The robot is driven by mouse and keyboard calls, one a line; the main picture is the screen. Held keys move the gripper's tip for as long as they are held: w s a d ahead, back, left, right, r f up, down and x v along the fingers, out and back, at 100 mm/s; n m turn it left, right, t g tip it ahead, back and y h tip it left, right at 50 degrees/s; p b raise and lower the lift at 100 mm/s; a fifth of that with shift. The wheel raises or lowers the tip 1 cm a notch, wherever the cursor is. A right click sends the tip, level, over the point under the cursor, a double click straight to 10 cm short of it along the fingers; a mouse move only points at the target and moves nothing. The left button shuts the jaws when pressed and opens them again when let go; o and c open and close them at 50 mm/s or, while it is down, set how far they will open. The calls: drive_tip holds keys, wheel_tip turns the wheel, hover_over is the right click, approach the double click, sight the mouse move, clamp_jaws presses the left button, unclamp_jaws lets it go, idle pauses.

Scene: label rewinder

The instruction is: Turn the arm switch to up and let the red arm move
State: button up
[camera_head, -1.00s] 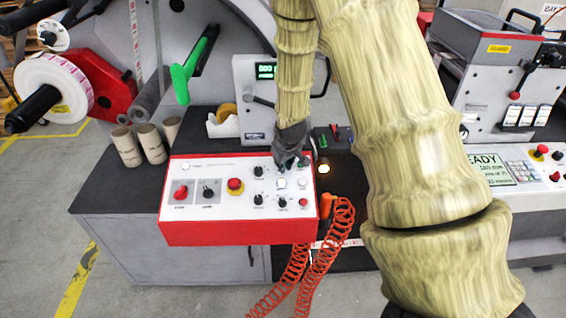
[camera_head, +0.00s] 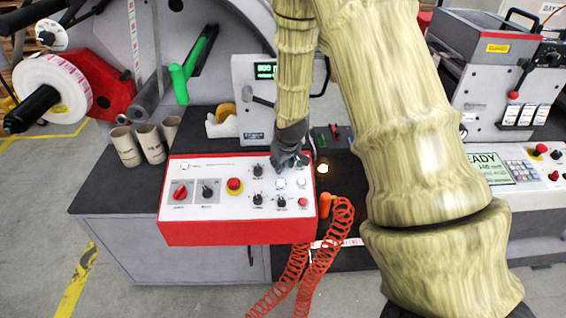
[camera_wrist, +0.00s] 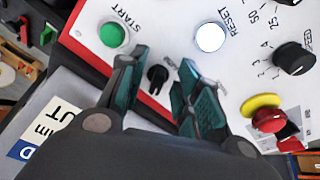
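My gripper (camera_head: 290,160) is over the upper right of the white-faced control panel (camera_head: 215,169) with the red front. In the wrist view its two teal fingers (camera_wrist: 159,84) are apart, with a small black switch knob (camera_wrist: 157,76) between them. I see a gap on both sides of the knob; its label is too small to read. In the head view my gripper hides this knob. The red arm (camera_head: 113,82) is at the left of the machine, beside the large white label roll (camera_head: 67,88).
In the wrist view a green START button (camera_wrist: 112,35), a white RESET button (camera_wrist: 209,38) and a red emergency stop (camera_wrist: 268,120) are near my fingers. Cardboard cores (camera_head: 125,148) stand left of the panel. An orange coiled hose (camera_head: 318,258) hangs in front.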

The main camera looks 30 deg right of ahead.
drive_tip(key=v, duration=1.2)
drive_tip(key=shift+w, duration=0.1)
idle(0.4)
